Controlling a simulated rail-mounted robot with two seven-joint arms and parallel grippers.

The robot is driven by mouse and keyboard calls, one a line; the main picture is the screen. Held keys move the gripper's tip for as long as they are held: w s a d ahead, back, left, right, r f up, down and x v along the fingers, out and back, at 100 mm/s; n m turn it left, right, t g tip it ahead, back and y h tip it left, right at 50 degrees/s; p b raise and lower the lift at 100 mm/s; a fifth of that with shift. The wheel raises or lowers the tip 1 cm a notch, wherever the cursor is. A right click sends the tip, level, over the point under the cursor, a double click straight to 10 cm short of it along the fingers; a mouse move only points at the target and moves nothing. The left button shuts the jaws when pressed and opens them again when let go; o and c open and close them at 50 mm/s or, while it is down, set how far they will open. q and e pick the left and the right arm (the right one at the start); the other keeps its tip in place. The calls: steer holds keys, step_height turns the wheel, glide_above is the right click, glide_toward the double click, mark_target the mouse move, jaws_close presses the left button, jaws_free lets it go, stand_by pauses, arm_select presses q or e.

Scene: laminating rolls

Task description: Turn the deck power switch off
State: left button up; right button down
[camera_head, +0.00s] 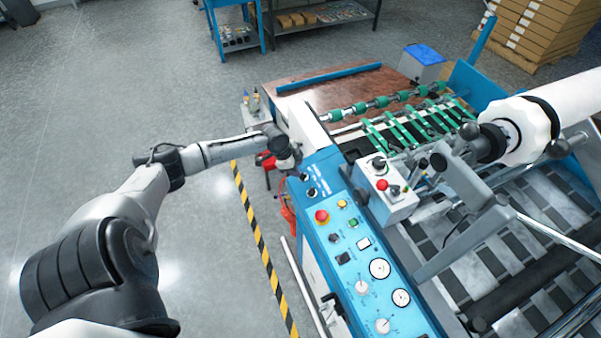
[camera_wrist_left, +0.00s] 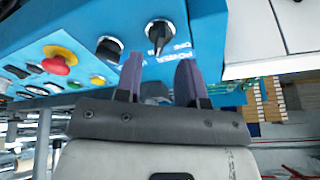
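The power switch (camera_wrist_left: 158,32) is a black rotary knob with a pale pointer mark, on the blue control panel (camera_head: 325,215). Upside-down lettering beside it in the left wrist view appears to include "POWER". My left gripper (camera_wrist_left: 158,70) is open, with its two dark fingers apart and the knob just past the gap between their tips. No contact with the knob can be made out. In the head view my left gripper (camera_head: 290,163) is at the panel's far end, partly covering it, and the power switch cannot be clearly made out there. My right gripper is not in view.
Another black knob (camera_wrist_left: 108,50) sits close beside one finger. A red emergency button (camera_head: 322,217), small buttons and dials fill the nearer panel. A grey box with a red button (camera_head: 382,185) stands on the machine. Open floor (camera_head: 130,80) lies to the left.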

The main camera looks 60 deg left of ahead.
arm_select(q)
steer(key=shift+x, duration=2.05)
jaws_close()
